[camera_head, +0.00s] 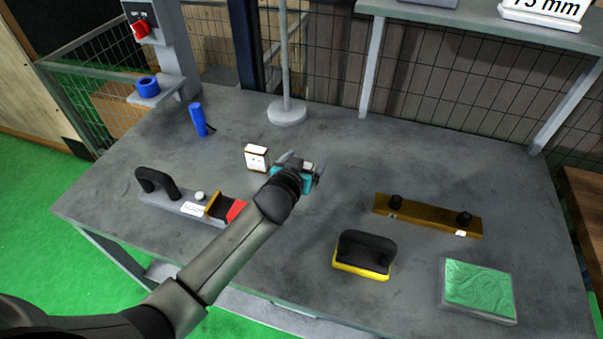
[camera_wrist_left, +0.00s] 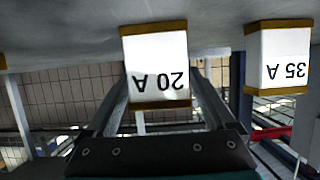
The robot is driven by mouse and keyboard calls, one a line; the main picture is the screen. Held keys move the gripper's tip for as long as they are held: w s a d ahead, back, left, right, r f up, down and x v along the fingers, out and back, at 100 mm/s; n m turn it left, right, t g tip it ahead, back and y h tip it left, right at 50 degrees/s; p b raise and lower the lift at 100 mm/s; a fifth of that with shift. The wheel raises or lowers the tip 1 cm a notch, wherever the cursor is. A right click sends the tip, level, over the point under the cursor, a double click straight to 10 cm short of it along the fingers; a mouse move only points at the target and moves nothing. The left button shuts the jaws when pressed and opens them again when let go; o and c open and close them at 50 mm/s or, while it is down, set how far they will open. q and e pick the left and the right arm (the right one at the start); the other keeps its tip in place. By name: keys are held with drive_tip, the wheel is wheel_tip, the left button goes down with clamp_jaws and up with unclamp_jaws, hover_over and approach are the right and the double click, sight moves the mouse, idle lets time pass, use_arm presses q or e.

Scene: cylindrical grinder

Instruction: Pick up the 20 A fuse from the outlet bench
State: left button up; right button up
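The 20 A fuse (camera_wrist_left: 157,68) is a white block with brown end bands, its label upside down in the left wrist view. It sits between the fingers of my left gripper (camera_wrist_left: 162,88). The fingers are spread to either side of it, and a gap shows by the right finger. In the head view my left gripper (camera_head: 303,167) is low over the middle of the bench and mostly hides this fuse. The similar 35 A fuse (camera_wrist_left: 278,58) stands beside it, apart from the gripper; a white block in the head view (camera_head: 256,157) appears to be it. My right gripper is not in view.
The grey bench (camera_head: 330,130) also holds a black-handled tool (camera_head: 165,195), a blue cylinder (camera_head: 198,119), a lamp-like stand base (camera_head: 287,112), a brown bar with knobs (camera_head: 425,215), a yellow-black block (camera_head: 364,256) and a green pad (camera_head: 478,287). The back right is clear.

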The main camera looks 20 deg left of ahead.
use_arm(q)
drive_tip(key=c, duration=1.3)
drive_tip(key=shift+c, duration=0.2)
